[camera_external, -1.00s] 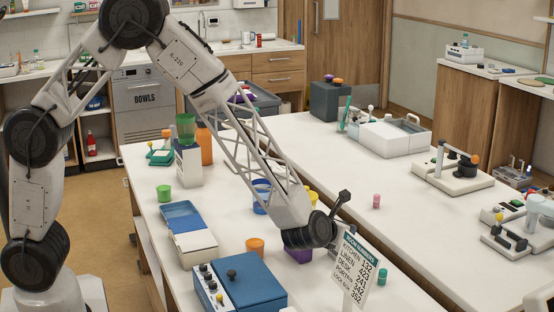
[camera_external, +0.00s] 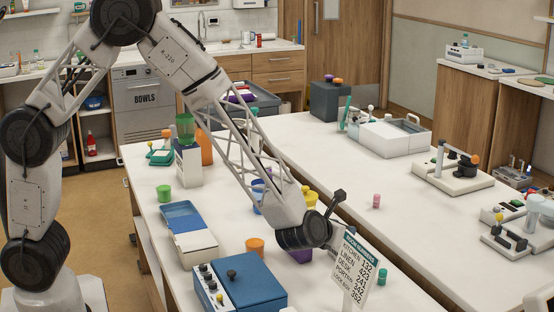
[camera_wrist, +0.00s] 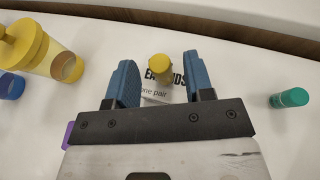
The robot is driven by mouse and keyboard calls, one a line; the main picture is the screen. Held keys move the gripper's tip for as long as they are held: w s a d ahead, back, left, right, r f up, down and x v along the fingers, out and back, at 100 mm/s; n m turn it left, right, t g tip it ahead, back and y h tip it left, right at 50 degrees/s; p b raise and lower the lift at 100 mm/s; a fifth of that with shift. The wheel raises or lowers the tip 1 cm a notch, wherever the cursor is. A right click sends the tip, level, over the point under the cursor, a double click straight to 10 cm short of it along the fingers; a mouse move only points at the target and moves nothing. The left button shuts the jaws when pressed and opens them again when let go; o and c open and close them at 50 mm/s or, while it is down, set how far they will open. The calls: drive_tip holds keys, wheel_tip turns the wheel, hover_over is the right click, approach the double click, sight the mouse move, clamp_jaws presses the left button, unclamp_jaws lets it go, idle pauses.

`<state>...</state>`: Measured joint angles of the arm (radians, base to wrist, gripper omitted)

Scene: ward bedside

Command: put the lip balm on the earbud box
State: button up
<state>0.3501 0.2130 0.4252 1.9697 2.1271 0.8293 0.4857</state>
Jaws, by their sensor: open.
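In the wrist view my gripper (camera_wrist: 158,66) is open, with one blue finger on each side of a small yellow-capped cylinder (camera_wrist: 160,68). This cylinder may be the lip balm; I see no label on it. The white earbud box (camera_wrist: 154,91), with "EARBUDS" and "one pair" printed on it, lies between and below the fingers. The cylinder covers part of the lettering; I cannot tell whether it stands on the box or is only in front of it. In the external view my wrist and the sign hide the fingers and the box.
A teal small tube (camera_wrist: 290,98) stands to the right, and a yellow container (camera_wrist: 42,47) to the left. A room-number sign (camera_external: 352,267) and a blue control box (camera_external: 240,282) are near my wrist.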

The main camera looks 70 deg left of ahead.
drive_tip(key=v, duration=1)
drive_tip(key=shift+a, duration=0.1)
idle(0.5)
drive_tip(key=s+a+r+n+g+y, duration=0.2)
drive_tip(key=s+a+r+n+g, duration=0.2)
drive_tip(key=s+a+r+n, duration=0.35)
drive_tip(key=s+a+r+n+g+y, duration=0.1)
drive_tip(key=s+a+r+n+g, duration=0.3)
drive_tip(key=s+a+n, duration=0.55)
drive_tip(key=s+a+r+n+g+h, duration=0.1)
drive_tip(key=s+r+n+h, duration=0.2)
drive_tip(key=s+n, duration=0.4)
drive_tip(key=s+a+r+n+h, duration=0.1)
drive_tip(key=s+r+n+h, duration=0.3)
drive_tip(key=s, duration=1.2)
drive_tip(key=n+h, duration=0.1)
drive_tip(key=n, duration=0.2)
drive_tip(key=shift+a+g, duration=0.35)
drive_tip(key=shift+g, duration=0.05)
idle(1.7)
